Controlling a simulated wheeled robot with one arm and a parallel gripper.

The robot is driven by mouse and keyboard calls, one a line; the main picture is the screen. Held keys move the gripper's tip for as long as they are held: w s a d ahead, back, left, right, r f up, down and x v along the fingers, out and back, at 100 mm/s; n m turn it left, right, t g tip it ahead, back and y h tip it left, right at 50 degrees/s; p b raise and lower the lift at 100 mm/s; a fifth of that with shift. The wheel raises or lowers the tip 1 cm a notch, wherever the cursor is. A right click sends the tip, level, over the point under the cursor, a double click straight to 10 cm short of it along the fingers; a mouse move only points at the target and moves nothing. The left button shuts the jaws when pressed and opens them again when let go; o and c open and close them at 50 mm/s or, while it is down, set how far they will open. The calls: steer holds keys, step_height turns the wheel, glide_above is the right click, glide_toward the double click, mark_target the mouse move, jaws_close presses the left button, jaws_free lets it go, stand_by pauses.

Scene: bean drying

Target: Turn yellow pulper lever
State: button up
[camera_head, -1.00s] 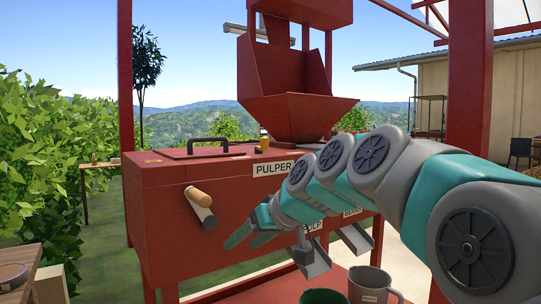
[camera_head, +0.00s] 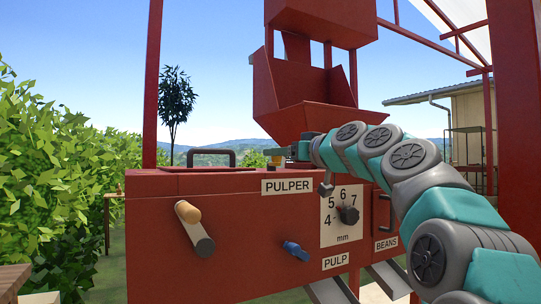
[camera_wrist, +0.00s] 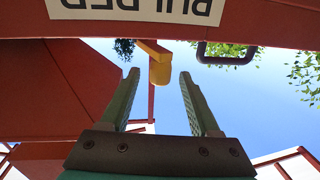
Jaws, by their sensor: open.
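In the wrist view, my gripper (camera_wrist: 158,80) is open, with one finger on each side of the yellow end and gaps visible. In the head view, my gripper (camera_head: 280,153) is level with the pulper's top edge, just above the PULPER sign (camera_head: 288,186). Its fingers partly hide the lever there, and only a small yellow patch (camera_head: 276,160) shows.
The pulper's front carries a wooden crank handle (camera_head: 188,212), a blue knob (camera_head: 296,251) and a dark dial knob (camera_head: 349,215). A black handle (camera_head: 211,153) stands on its lid. The red hopper (camera_head: 310,100) rises behind my gripper. A green hedge (camera_head: 50,180) is at left.

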steer(key=x, duration=0.4)
steer(key=shift+w+a+r+p, duration=0.15)
steer(key=shift+w+p, duration=0.1)
steer(key=shift+p, duration=0.15)
steer(key=shift+w+a, duration=0.25)
steer(key=shift+c, duration=0.3)
jaws_close()
stand_by(0.8)
